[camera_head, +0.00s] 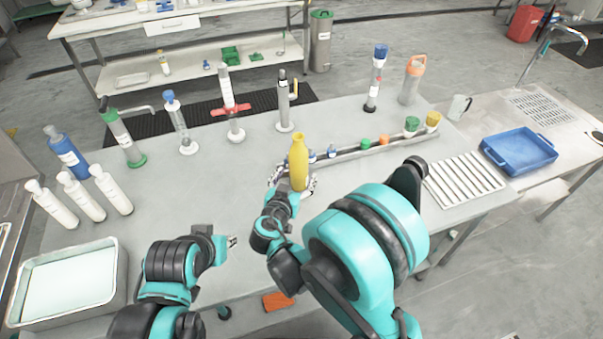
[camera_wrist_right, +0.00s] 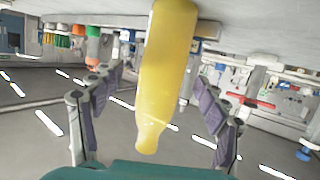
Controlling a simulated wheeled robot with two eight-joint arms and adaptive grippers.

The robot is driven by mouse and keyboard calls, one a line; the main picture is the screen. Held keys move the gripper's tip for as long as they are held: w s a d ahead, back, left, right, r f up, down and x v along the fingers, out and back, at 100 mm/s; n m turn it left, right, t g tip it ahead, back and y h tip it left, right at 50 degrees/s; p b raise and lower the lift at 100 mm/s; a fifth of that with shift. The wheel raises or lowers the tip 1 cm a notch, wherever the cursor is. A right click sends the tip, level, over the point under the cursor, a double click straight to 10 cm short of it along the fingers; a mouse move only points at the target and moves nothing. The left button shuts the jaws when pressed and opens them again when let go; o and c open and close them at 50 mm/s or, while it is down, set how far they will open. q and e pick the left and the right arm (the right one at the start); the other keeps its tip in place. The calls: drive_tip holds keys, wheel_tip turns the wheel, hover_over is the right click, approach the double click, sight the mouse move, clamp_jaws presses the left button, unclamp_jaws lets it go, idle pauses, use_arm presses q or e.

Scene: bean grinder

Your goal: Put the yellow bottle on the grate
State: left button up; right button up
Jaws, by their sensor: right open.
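The yellow bottle (camera_head: 298,160) stands upright near the middle of the table, in front of a narrow rack. My right gripper (camera_head: 295,181) is open, with one finger on each side of the bottle's lower part. In the right wrist view the bottle (camera_wrist_right: 165,70) appears upside down between the two spread fingers, with gaps on both sides. The metal grate (camera_head: 464,180) lies bare at the table's right end. My left gripper (camera_head: 231,241) is over the front of the table, away from the bottle; its finger opening is too small to make out.
The long rack (camera_head: 345,153) behind the bottle holds several small coloured-capped items. A blue tray (camera_head: 520,152) lies right of the grate. Several white bottles (camera_head: 80,196) and a metal tray (camera_head: 68,283) are at left. Tall instruments (camera_head: 233,120) line the back.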

sight(299, 168)
drive_tip(key=b+x, duration=0.1)
drive_tip(key=x, duration=0.4)
drive_tip(key=shift+a+r+b, duration=0.15)
drive_tip(key=shift+a+b, duration=0.05)
drive_tip(key=shift+b, duration=0.2)
drive_tip(key=shift+r, duration=0.1)
drive_tip(key=shift+c, duration=0.6)
drive_tip(key=c, duration=1.4)
